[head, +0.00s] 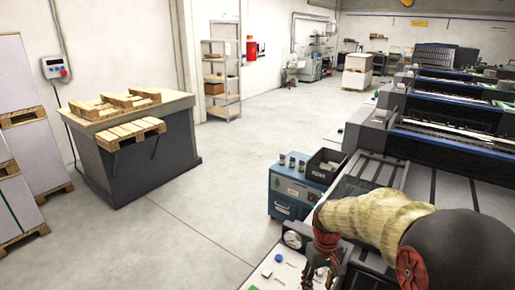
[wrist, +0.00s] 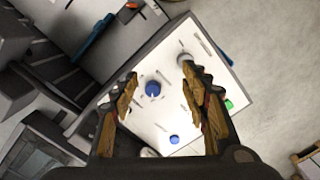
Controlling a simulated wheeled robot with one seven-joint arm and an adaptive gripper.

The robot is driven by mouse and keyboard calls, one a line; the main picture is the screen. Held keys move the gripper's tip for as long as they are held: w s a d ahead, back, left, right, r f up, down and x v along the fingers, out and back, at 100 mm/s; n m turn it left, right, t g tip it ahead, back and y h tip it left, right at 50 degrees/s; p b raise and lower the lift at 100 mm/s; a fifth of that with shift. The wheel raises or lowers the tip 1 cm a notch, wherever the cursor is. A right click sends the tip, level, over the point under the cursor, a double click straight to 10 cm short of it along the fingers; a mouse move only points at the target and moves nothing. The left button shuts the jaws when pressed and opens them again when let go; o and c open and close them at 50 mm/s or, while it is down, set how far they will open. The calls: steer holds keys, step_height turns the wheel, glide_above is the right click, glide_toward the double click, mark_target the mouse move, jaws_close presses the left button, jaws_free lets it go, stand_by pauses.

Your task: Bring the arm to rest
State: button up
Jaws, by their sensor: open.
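My arm reaches in from the lower right of the head view, with a cream fabric sleeve over part of it. My gripper (head: 322,268) hangs low there, next to a round gauge and above a white panel. In the wrist view my gripper (wrist: 163,100) is open, its two worn, jagged fingers apart with nothing held between them. Behind the fingers is the white panel (wrist: 190,130), which has blue knobs (wrist: 152,89), a grey knob and a green button (wrist: 229,104). I cannot tell the exact gap between fingertips and panel.
A blue cabinet (head: 292,196) with small jars and a dark bin (head: 325,165) stands just beyond my gripper. A long press (head: 440,180) runs along the right. A pallet-topped block (head: 135,150) stands left. The concrete floor between is clear.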

steer(key=s+r+m+t+b, duration=0.1)
steer(key=s+r+t+b, duration=0.1)
steer(key=s+r, duration=0.5)
steer(key=s+r+m+t+b, duration=0.1)
steer(key=s+r+t, duration=0.3)
steer(key=s+r, duration=0.4)
steer(key=shift+s+m+b, duration=0.4)
steer(key=shift+s+m, duration=0.1)
steer(key=shift+s, duration=3.25)
